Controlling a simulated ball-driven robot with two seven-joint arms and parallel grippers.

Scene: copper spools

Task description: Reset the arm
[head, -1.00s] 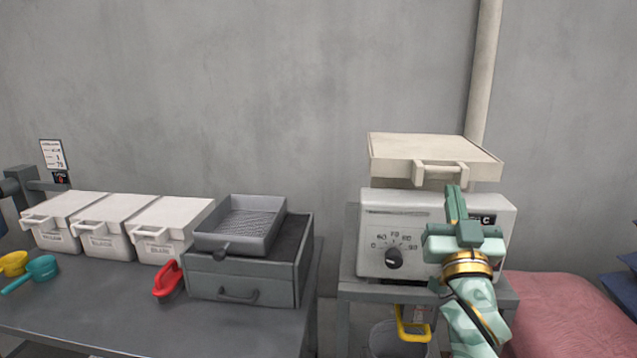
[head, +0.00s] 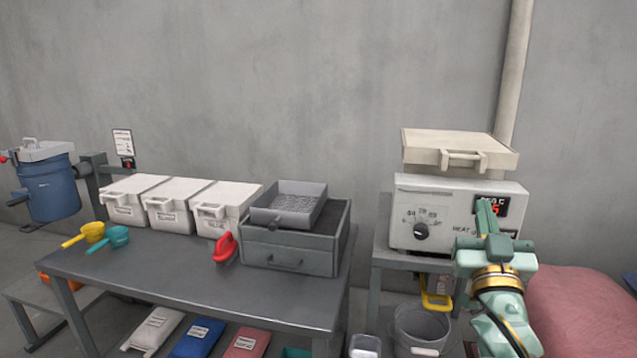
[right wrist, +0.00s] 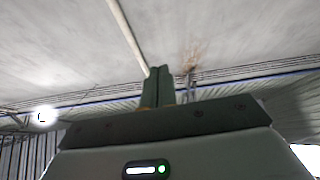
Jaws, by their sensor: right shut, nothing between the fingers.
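My right gripper (head: 484,215) is green, points upward and is shut and empty. In the head view it is in front of the right side of the white heater box (head: 410,208), partly covering its front and lower display. Whether it touches the box cannot be told. In the right wrist view its two fingers (right wrist: 159,87) stand together against the ceiling. My left gripper is not in view.
The left table (head: 190,285) holds white bins (head: 170,215), a grey drawer unit (head: 315,258), a red handle (head: 225,247) and scoops (head: 115,238). A bucket (head: 422,335) stands below. A pink sack (head: 580,310) lies right.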

